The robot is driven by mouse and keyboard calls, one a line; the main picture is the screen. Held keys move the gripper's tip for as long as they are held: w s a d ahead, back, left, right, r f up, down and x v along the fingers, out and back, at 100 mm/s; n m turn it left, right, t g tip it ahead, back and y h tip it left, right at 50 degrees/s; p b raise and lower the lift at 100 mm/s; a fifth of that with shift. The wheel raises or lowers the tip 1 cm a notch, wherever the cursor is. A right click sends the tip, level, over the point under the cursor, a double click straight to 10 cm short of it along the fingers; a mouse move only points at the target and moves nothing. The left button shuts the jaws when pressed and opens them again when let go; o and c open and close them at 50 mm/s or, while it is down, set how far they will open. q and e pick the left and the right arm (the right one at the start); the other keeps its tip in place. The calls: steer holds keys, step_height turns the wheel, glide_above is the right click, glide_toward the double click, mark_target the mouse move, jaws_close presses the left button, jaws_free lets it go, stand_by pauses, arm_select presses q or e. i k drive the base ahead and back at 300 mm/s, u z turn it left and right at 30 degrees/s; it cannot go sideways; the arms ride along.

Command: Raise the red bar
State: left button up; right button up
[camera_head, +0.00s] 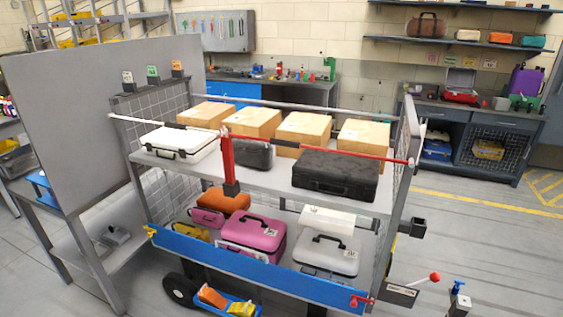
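The red bar (385,157) runs nearly level along the front of the cart's upper shelf, from near the centre to the right end post. Its red shows most clearly toward the right. A short red upright post (228,160) with a dark foot stands at the middle of the shelf's front edge. A light bar (150,122) runs from the left end to this post. Neither of my grippers shows in the head view.
Cardboard boxes (302,132) and a white case (178,142) stand on the upper shelf (270,181). Pink and grey cases fill the lower shelf behind a blue bar (250,262). A grey panel (100,110) stands at left. The floor (480,235) at right is mostly open.

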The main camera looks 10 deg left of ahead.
mark_target(286, 143)
steer(key=u, duration=0.5)
steer(key=k, duration=0.2)
steer(key=z, duration=1.25)
steer(key=i, duration=1.2)
steer(key=u, duration=0.4)
